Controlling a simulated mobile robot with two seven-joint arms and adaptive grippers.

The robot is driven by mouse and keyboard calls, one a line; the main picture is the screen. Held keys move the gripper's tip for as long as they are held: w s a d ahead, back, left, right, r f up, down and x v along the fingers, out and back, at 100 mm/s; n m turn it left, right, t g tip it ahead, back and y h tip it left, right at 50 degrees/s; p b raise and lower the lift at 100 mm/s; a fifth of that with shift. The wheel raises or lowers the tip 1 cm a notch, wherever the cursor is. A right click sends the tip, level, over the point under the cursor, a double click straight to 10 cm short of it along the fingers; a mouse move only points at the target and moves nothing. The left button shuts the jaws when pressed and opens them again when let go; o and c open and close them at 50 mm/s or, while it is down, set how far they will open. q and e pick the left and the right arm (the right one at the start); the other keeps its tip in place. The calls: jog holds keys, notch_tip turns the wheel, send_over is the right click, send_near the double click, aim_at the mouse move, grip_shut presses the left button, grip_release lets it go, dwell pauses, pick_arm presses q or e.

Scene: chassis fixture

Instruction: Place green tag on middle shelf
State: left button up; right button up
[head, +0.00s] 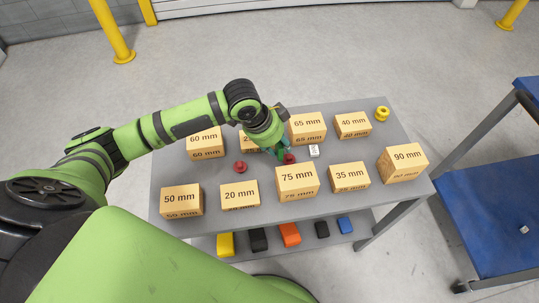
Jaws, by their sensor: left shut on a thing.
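My left gripper (283,151) is over the grey table, past the 75 mm box, pointing down. It is shut on a small teal-green piece (283,147), which looks like the green tag; the fingers partly hide it. A red round part (289,158) is right beside the fingertips; whether they touch cannot be told. At the right stands a rack with blue shelves; a lower blue shelf (490,190) and part of a higher one (530,88) show. Which one is the middle shelf cannot be told. My right gripper is not in view.
The grey table (165,170) holds several labelled cardboard boxes, including 75 mm (297,180) and 90 mm (403,163). A second red part (240,167), a white block (314,151) and a yellow part (382,113) stand among them.

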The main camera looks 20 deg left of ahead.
pick_arm(q)
jog(key=shift+s+a+f, duration=0.9)
jog(key=shift+s+a, duration=0.05)
jog(key=shift+f+p, duration=0.3)
jog(key=shift+f, duration=1.65)
jog(key=shift+f, duration=0.1)
jog(key=o, duration=1)
